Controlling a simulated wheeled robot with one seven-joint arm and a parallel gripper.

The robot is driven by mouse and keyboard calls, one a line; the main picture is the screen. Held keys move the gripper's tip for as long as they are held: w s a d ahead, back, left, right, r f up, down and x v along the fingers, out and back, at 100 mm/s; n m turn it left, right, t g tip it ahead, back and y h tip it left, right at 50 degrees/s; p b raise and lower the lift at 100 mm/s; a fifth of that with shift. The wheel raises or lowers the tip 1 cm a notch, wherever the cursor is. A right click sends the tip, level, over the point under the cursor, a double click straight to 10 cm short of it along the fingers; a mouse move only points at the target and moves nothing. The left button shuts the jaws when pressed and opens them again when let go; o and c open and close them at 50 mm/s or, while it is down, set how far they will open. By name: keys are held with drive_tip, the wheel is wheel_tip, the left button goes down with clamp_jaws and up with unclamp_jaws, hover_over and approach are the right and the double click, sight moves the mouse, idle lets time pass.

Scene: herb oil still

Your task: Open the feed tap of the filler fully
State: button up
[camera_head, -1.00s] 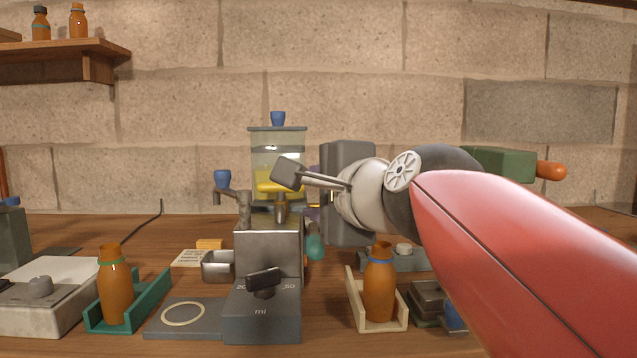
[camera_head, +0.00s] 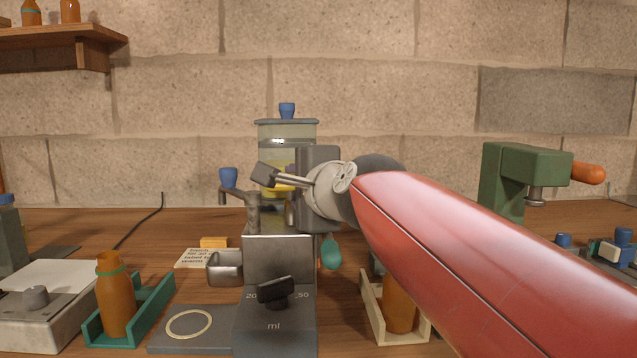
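The filler has a clear tank (camera_head: 287,140) with yellow liquid low in it, a metal body (camera_head: 279,262) and a dark dial (camera_head: 276,291) on its "ml" base. A spout with a blue knob (camera_head: 228,178) stands at its left. A teal handle (camera_head: 331,252) hangs at its right side. I cannot tell for certain which of these is the feed tap. My gripper (camera_head: 268,176) is in front of the tank's lower part, pointing left, right of the blue knob. Its fingers are seen side-on, so their gap is unclear. My gripper and arm hide part of the filler.
An amber bottle (camera_head: 116,300) stands in a teal holder (camera_head: 152,305) at left. Another amber bottle (camera_head: 399,308) in a cream holder (camera_head: 368,302) is partly behind my arm. A metal cup (camera_head: 224,268) sits left of the filler. A green press (camera_head: 520,168) stands at right.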

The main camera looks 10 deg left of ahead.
clamp_jaws()
